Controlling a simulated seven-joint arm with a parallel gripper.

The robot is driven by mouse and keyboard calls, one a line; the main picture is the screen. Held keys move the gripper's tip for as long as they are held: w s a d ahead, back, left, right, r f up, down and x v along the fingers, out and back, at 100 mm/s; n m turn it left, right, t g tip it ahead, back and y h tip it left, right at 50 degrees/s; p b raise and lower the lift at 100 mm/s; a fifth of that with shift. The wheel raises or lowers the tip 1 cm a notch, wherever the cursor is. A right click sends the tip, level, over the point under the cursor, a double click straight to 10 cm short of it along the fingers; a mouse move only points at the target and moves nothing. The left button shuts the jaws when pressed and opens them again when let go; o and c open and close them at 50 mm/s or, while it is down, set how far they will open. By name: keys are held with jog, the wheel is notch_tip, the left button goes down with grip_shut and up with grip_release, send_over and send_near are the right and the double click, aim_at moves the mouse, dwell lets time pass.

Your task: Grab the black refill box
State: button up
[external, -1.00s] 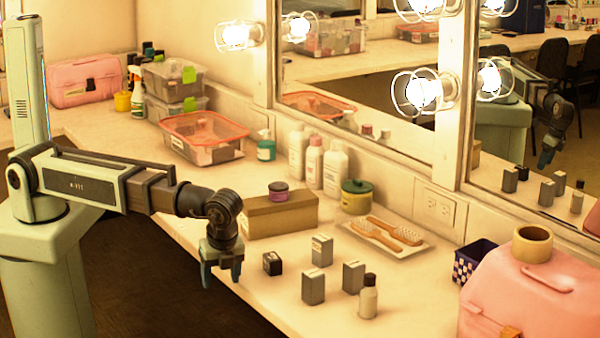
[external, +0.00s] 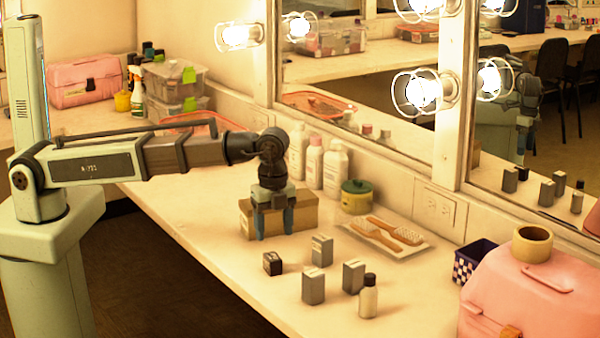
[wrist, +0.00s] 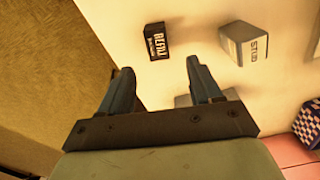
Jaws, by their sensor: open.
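The black refill box (external: 272,263) is a small dark box with pale lettering on the counter, near its front edge. In the wrist view it shows (wrist: 159,41) just beyond the gap between my fingertips, a little left of centre. My gripper (external: 274,236) is open and empty, pointing down above the counter, in front of the tan cardboard box in the external view. Its two fingers also show in the wrist view (wrist: 159,72). It is apart from the black box.
Several grey boxes (external: 313,286) and a small bottle (external: 368,298) with a dark cap stand right of the black box. A tan box (external: 306,212) is behind my gripper. A tray with brushes (external: 416,249) lies farther back. The counter's front edge is close by.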

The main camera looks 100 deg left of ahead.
aim_at(271, 255)
jog(key=shift+f, duration=2)
jog(key=shift+s+a+f, duration=0.15)
jog(key=shift+f, duration=0.75)
jog(key=shift+s+a+f, duration=0.15)
jog(key=shift+s+f, duration=0.05)
jog(key=shift+f, duration=0.7)
jog(key=shift+s+a+f, duration=0.15)
jog(key=shift+f, duration=0.75)
jog(key=c, duration=1)
